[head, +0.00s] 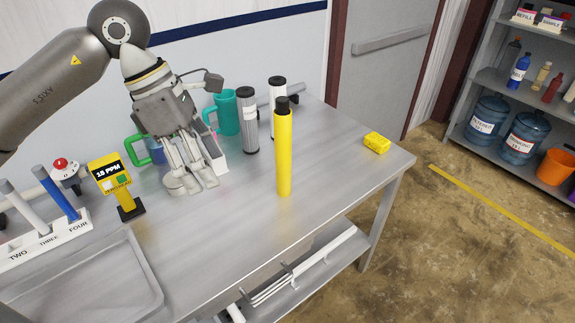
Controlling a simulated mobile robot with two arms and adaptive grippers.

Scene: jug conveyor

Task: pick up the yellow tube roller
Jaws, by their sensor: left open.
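The yellow tube roller (284,155) stands upright on the metal table, with a black top end. My left gripper (195,186) is open and points down over the table, to the left of the yellow tube and apart from it. Nothing shows between its fingers. Part of a small white box behind the fingers is hidden. My right gripper does not show.
Behind the yellow tube stand a grey cylinder (248,122), a white cylinder (277,99) and a teal mug (227,113). A yellow meter (112,176) and a tube rack (48,240) are left. A yellow sponge (377,142) lies right. The table (240,240) is clear in front.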

